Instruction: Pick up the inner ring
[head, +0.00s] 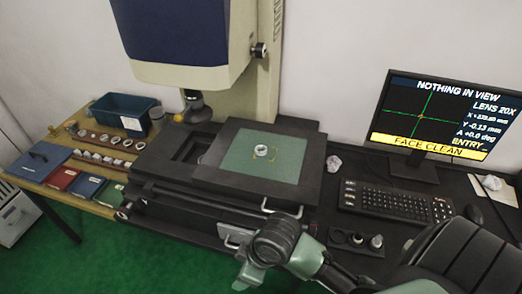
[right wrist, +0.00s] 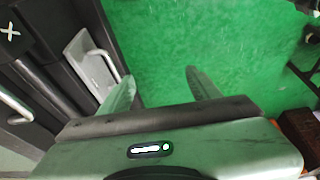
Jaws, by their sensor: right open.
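A small silver ring (head: 261,150) lies on the green mat (head: 285,168) of the microscope stage, between yellow corner marks; it looks like the inner ring, though its size makes this hard to confirm. My right gripper (head: 246,278) is low in front of the stage, well apart from the ring. In the right wrist view its two fingers (right wrist: 158,80) are spread with nothing between them, over the green floor. No ring shows in that view. My left gripper is in neither view.
The microscope column (head: 270,65) rises behind the stage; its lens (head: 194,105) hangs left of the mat. A monitor (head: 445,115) reads "NOTHING IN VIEW" and "FACE CLEAN". A keyboard (head: 390,203) lies right. Left are a rack of rings (head: 105,155), coloured boxes (head: 62,179) and a blue bin (head: 125,116).

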